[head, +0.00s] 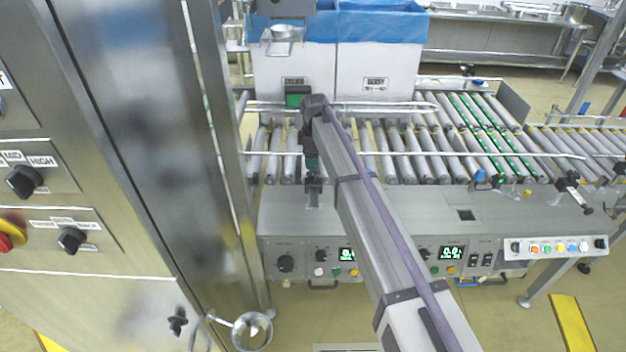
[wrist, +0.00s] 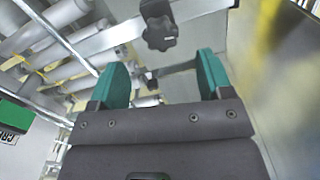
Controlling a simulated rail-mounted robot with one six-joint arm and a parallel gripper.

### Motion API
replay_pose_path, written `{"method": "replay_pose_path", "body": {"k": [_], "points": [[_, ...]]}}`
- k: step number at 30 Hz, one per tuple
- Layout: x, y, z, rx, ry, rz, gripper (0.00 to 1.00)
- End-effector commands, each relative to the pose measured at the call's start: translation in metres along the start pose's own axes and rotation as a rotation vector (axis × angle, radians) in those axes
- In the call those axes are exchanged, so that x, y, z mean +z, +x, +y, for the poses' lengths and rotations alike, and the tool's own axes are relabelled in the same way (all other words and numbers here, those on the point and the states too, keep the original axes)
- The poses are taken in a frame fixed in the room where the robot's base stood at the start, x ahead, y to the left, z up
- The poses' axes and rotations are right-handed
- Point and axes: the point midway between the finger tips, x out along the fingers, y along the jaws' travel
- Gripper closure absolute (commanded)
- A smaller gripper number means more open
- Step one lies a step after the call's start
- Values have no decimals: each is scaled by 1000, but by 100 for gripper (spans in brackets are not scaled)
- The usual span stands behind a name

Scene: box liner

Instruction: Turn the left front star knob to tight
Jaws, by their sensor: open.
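The left front star knob (wrist: 161,34) is black and lobed, on a grey metal bracket at the top middle of the wrist view. In the head view the knob (head: 313,180) is small, at the left front edge of the roller conveyor, partly covered by my gripper. My gripper (wrist: 163,62) has two green fingers spread apart with nothing held between them. In the wrist view the knob lies beyond the fingertips, roughly centred between them, with no visible contact. In the head view my gripper (head: 311,162) is just behind the knob. The knob's tightness cannot be told.
A steel cabinet (head: 130,150) fills the left. Metal guide rails (head: 400,153) run across the rollers. White cartons (head: 375,75) with blue liners stand behind. A control panel (head: 330,260) lies below the conveyor's front edge. Another bracketed knob (head: 572,178) is at the right.

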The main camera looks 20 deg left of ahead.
Motion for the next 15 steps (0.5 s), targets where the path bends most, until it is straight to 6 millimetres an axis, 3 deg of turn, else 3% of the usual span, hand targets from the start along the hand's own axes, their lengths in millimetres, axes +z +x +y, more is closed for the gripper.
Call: {"method": "replay_pose_path", "body": {"k": [1, 6, 15], "points": [[0, 26, 0, 0, 0, 0, 27], [0, 57, 0, 0, 1, 0, 27], [0, 59, 0, 0, 1, 0, 27]]}}
